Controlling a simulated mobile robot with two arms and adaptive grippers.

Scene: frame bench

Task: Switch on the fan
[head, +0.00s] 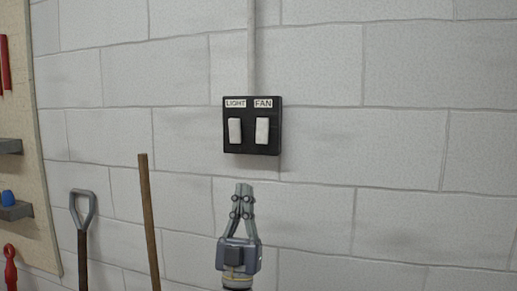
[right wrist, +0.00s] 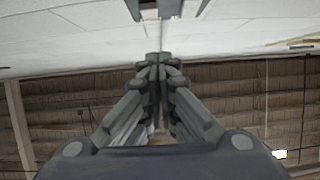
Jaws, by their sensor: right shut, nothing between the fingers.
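A black switch box (head: 252,146) is fixed to the white block wall. It carries two white rocker switches. The left rocker (head: 235,131) is under the label LIGHT, and the right rocker (head: 262,131) is under the label FAN (head: 263,103). Which way each rocker is pressed is too small to tell. My right gripper (head: 244,187) is shut and empty, pointing up, below the box and apart from it in the head view. In the right wrist view its closed fingers (right wrist: 159,58) point toward a dark piece at the top edge, probably the box. My left gripper is out of view. No fan shows.
A grey conduit (head: 251,45) runs up the wall from the box. A wooden pole (head: 149,220) and a grey-handled tool (head: 82,232) lean at the left. A pegboard (head: 32,150) with tools is at the far left. The wall right of the box is clear.

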